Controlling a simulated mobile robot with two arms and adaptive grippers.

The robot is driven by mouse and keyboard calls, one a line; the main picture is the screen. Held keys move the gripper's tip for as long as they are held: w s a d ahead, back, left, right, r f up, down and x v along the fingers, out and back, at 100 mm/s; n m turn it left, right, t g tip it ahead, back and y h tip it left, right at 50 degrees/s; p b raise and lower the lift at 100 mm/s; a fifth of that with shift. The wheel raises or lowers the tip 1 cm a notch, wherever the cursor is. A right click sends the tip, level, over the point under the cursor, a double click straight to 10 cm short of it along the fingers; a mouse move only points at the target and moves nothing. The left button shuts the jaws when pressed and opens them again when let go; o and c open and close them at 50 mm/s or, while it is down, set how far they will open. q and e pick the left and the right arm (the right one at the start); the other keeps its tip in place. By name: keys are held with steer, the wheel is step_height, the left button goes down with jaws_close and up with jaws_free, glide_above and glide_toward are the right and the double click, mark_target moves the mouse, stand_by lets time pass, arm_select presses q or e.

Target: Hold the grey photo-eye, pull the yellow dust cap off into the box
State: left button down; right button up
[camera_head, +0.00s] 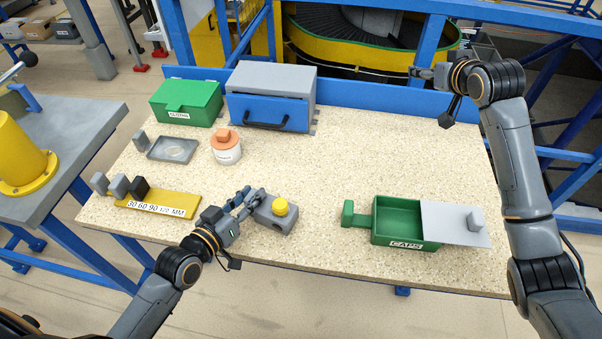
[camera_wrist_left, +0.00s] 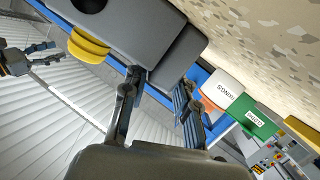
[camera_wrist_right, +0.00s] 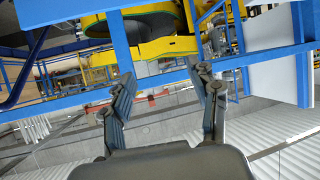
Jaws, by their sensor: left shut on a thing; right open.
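The grey photo-eye (camera_head: 270,219) is at the front middle of the table, with the round yellow dust cap (camera_head: 281,206) on its upper face. My left gripper (camera_head: 249,200) is shut on the photo-eye's left end. In the left wrist view, the grey body (camera_wrist_left: 155,28) and the yellow cap (camera_wrist_left: 88,45) show beyond the fingers. The green box (camera_head: 377,238) labelled CAPS stands to the right, with its left part open and a grey lid (camera_head: 447,232) over its right side. My right gripper (camera_head: 418,73) is open and empty, raised beyond the table's back right.
A green case (camera_head: 187,101), a blue-fronted grey box (camera_head: 270,98), a white jar (camera_head: 227,153) with an orange top and a grey tray (camera_head: 173,149) stand back left. A yellow gauge (camera_head: 157,203) lies left of my left gripper. The table's middle and back right are clear.

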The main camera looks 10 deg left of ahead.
steer(key=s+a+f+n+g+y, duration=0.25)
steer(key=s+a, duration=0.25)
steer(key=a, duration=0.5)
steer(key=n+g+h, duration=0.1)
steer(key=n+g, duration=0.7)
steer(key=n, duration=0.1)
glide_toward(279, 203)
steer(key=x, duration=0.8)
steer(key=shift+f, duration=0.35)
jaws_close()
steer(key=shift+r, duration=0.1)
steer(key=shift+r, duration=0.15)
steer(key=shift+r, duration=1.35)
